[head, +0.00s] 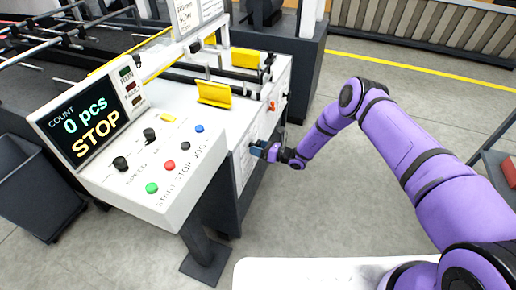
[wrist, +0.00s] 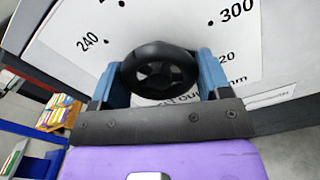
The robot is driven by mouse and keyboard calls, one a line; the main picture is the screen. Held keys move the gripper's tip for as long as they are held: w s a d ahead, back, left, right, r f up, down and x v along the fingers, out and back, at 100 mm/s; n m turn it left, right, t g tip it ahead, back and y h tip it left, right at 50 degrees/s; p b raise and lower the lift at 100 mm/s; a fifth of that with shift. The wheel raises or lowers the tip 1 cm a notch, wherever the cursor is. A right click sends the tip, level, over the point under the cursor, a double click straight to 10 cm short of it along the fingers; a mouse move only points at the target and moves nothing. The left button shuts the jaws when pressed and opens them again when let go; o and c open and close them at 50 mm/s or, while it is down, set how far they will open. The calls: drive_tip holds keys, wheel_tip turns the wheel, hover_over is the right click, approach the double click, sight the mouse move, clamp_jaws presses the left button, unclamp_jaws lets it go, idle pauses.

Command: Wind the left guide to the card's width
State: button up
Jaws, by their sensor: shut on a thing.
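My gripper (head: 264,151) is at the side of the white machine (head: 262,92) in the head view. In the wrist view, its blue fingers (wrist: 165,72) are shut on a black round knob (wrist: 159,66), one finger on each side. The knob sits on a white dial plate (wrist: 90,28) marked 240 and 300; lower lettering is partly hidden by my gripper, and I see no pointer. Yellow guide pieces (head: 214,94) stand on the machine top; I cannot tell which is the left guide. A white card (head: 197,14) with small print, too small to read surely, stands at the top.
The control panel (head: 150,160) has several knobs and buttons; its screen (head: 88,124) reads COUNT 0 pcs STOP. A dark bin (head: 35,190) stands at left. The grey floor right of the machine is open, with a yellow line (head: 420,68) beyond.

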drive_tip(key=shift+n, duration=0.4)
drive_tip(key=n, duration=0.2)
drive_tip(key=shift+w+n, duration=0.1)
drive_tip(key=shift+n, duration=0.3)
drive_tip(key=n, duration=0.5)
drive_tip(key=shift+d, duration=0.1)
drive_tip(key=n, duration=0.5)
drive_tip(key=shift+w, duration=0.1)
drive_tip(key=shift+n, duration=1.9)
drive_tip(key=o, duration=0.9)
